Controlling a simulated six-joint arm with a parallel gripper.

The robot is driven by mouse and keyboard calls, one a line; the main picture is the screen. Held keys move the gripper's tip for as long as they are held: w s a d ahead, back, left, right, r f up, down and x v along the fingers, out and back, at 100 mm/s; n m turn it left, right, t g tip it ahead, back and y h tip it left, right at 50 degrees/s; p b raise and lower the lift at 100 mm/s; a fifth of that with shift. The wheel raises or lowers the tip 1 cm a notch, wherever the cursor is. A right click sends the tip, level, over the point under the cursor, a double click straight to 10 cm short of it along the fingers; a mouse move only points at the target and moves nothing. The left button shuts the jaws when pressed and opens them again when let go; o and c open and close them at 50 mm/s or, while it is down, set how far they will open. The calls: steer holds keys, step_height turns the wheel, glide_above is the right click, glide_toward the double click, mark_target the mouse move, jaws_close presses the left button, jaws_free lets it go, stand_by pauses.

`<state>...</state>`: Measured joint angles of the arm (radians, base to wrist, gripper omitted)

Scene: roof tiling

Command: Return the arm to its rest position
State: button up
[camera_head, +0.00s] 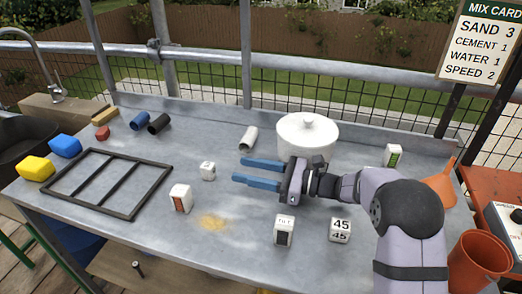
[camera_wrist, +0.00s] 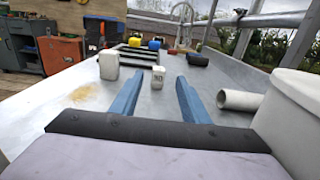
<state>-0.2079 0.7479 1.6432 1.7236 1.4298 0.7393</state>
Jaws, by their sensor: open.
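My gripper (camera_head: 262,172) reaches left over the metal table (camera_head: 120,218), low above its middle. Its two blue fingers are apart with nothing between them. In the wrist view the open fingers (camera_wrist: 155,98) point across the table toward a small white block (camera_wrist: 158,76) marked with a number. That block also shows in the head view (camera_head: 208,171), left of the fingertips and apart from them. My arm comes in from the right side of the table.
A white lidded pot (camera_head: 307,138) stands close behind my gripper. A pale tube (camera_head: 248,138) lies behind the fingers. White blocks (camera_head: 180,198), (camera_head: 284,230) and (camera_head: 340,231) stand in front. A black frame (camera_head: 108,182) lies at left. An orange funnel (camera_head: 441,181) is at right.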

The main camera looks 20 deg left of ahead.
steer(key=shift+s+d+r+p, duration=0.15)
steer(key=shift+s+r+p, duration=0.25)
steer(key=shift+p, duration=0.3)
steer(key=s+d+r+n+h+p, duration=0.2)
steer(key=s+d+r+h+p, duration=0.1)
steer(key=p, duration=0.3)
steer(key=s+d+r+n+g+h+p, duration=0.1)
steer(key=s+d+r+n+h+p, duration=0.2)
steer(key=s+d+p, duration=0.2)
steer(key=s+d+r+n+g+h+p, duration=0.1)
steer(key=s+d+r+n+h+p, duration=0.2)
steer(key=s+d+p, duration=0.2)
steer(key=shift+d+r+p, duration=0.25)
steer(key=shift+r+p, duration=0.1)
steer(key=shift+p, duration=1.5)
steer(key=s+d+r+n+t+h+p, duration=0.1)
steer(key=s+d+r+n+h+p, duration=0.3)
steer(key=d+r+p, duration=0.3)
steer(key=s+d+r+n+t+h+p, duration=0.1)
steer(key=s+d+r+n+h+p, duration=0.4)
steer(key=d+p, duration=0.7)
step_height(320, 180, up, 2)
steer(key=shift+d+r+n, duration=0.15)
steer(key=shift+d+n, duration=0.35)
steer(key=shift+d, duration=0.4)
steer(key=shift+s, duration=0.1)
